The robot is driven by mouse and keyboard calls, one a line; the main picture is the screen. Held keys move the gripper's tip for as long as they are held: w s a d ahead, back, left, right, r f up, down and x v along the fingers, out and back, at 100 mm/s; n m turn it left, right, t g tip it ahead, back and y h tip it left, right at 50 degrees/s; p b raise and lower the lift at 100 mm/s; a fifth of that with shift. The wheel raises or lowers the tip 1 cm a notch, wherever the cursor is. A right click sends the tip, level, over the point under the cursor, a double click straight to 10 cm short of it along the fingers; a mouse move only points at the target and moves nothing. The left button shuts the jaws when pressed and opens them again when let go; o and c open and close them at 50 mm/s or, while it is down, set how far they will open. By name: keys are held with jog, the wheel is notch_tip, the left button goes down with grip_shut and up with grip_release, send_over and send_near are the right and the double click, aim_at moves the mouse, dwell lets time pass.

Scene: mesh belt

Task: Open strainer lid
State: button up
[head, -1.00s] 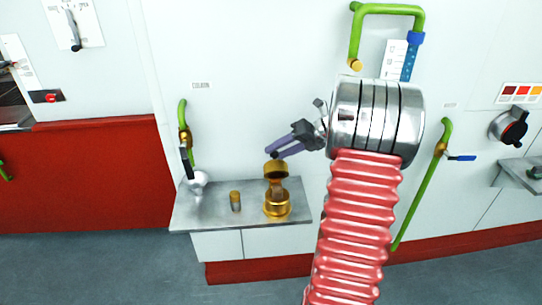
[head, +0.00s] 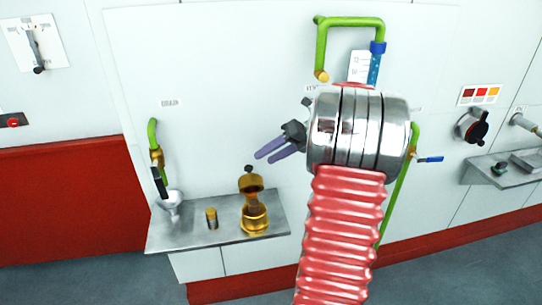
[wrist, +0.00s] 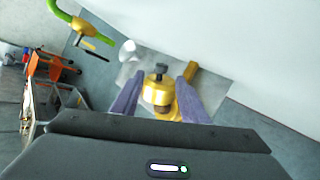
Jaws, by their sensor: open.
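The brass strainer body (head: 255,222) stands on a grey shelf (head: 222,236). Its brass lid (head: 251,184), with a dark knob (head: 249,168), sits raised and slightly tilted above the body, a brownish part showing between them. In the wrist view the lid (wrist: 157,92) and knob (wrist: 160,69) appear between my fingers, with part of the brass below hidden. My gripper (head: 261,157) is open and empty, its purple fingers just above and right of the knob, apart from it in the head view. The fingers also frame the lid in the wrist view (wrist: 164,72).
A small brass cylinder (head: 211,218) stands left of the strainer. A silver funnel (head: 170,203) sits under a green pipe (head: 153,133) with a black-handled valve. The white wall (head: 215,60) is close behind. A shelf (head: 505,166) lies at the right.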

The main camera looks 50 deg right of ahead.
jog(key=s+a+r+n+g+h, duration=0.1)
jog(key=a+r+n+g, duration=0.1)
jog(key=a+n, duration=0.8)
jog(key=s+a+r+n+g+h, duration=0.15)
jog(key=a+n, duration=0.55)
jog(key=a, duration=0.7)
jog(key=s+a+f+n+h, duration=0.1)
jog(key=s+a+n+h, duration=0.1)
jog(key=s+a+n, duration=1.2)
jog(key=a+n, duration=0.1)
jog(key=n, duration=0.8)
jog(key=shift+s+a+f+t+h, duration=0.2)
jog(key=shift+f+t+h, duration=0.05)
jog(key=shift+t+h, duration=0.1)
jog(key=shift+c, duration=0.6)
